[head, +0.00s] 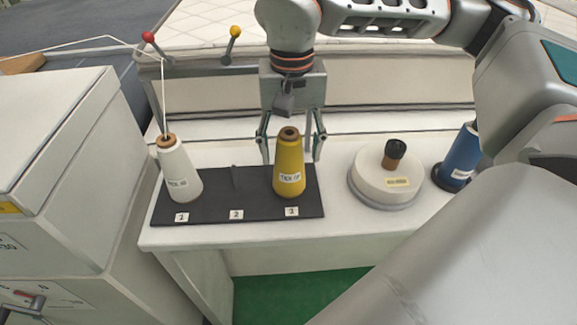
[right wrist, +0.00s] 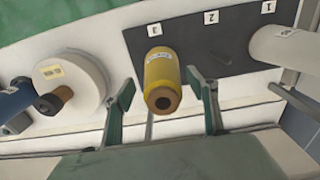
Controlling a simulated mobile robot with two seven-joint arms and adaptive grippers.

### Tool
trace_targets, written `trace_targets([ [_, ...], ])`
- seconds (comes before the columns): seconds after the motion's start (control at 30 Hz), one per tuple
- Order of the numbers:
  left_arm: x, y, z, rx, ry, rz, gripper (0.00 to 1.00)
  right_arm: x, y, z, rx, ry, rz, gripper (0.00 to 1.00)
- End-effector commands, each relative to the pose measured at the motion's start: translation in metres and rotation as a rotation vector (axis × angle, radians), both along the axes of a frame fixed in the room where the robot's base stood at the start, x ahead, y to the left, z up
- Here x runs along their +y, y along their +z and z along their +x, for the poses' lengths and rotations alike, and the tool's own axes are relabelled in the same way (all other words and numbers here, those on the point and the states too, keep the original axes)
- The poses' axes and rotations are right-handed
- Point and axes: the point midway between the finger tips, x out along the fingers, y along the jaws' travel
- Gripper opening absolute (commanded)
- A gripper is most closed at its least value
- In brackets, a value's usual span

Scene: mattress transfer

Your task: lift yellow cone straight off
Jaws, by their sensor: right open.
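The yellow cone (head: 288,165) stands upright at the spot marked 3 on a black board (head: 236,205), with a paper label on its front. My right gripper (head: 291,158) is open, behind the cone in the head view, with one finger to each side of it. In the right wrist view the yellow cone (right wrist: 162,80) shows between the two open fingers (right wrist: 165,88), with its brown top toward the camera. Gaps show on both sides, so the fingers look apart from it. My left gripper is not in view.
A white cone (head: 179,169) with thread running up stands at spot 1; spot 2 holds a bare thin peg (head: 234,178). Right of the board are a round white device (head: 385,181) with a dark knob and a blue cone (head: 461,158). A white cabinet (head: 55,160) stands left.

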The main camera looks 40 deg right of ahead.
Motion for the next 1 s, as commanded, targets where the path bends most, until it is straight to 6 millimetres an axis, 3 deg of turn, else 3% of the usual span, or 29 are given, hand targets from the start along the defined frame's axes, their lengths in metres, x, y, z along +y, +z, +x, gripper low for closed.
trace_targets([
  [0.23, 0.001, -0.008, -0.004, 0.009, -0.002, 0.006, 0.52, 0.003, -0.038, 0.001, 0.006, 0.000, 0.000, 0.58],
  [0.5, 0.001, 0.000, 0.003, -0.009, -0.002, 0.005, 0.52, 0.003, -0.041, 0.001, 0.001, 0.000, 0.001, 0.58],
  [0.57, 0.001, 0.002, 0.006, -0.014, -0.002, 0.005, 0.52, 0.003, -0.041, 0.001, 0.001, 0.000, 0.001, 0.45],
  [0.7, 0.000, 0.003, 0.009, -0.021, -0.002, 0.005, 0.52, 0.003, -0.041, 0.001, 0.001, 0.000, 0.001, 0.09],
  [1.0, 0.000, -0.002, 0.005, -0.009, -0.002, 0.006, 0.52, 0.003, -0.041, 0.001, 0.001, 0.000, 0.001, 0.09],
])
